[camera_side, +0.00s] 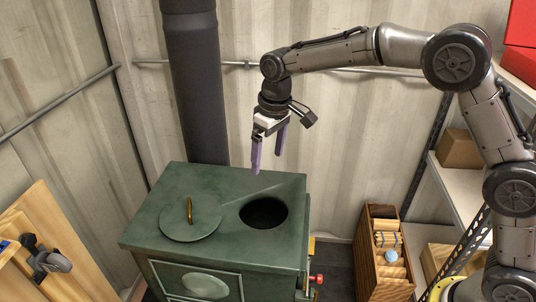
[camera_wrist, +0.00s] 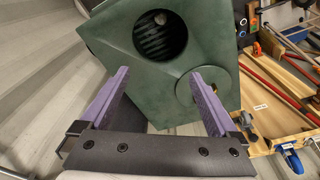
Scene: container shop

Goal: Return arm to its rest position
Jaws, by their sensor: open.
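My gripper (camera_side: 267,158) hangs from the arm above the back part of a green stove. Its purple fingers are apart and nothing is between them. They also show in the wrist view (camera_wrist: 160,90), spread over the stove's rear edge. The green stove (camera_side: 165,232) has a round open hole (camera_side: 264,213) in its top, on the right. A round green lid (camera_side: 207,222) with a brass-coloured handle lies flat on the top, left of the hole. In the wrist view the hole (camera_wrist: 155,38) shows a ribbed, dark inside with a small pale thing in it.
A black flue pipe (camera_side: 195,85) rises behind the stove. A wooden crate (camera_side: 368,265) with several items stands at the right, near shelves with a cardboard box (camera_side: 460,149). A wooden bench (camera_side: 50,240) with a clamp (camera_side: 45,259) is at the left.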

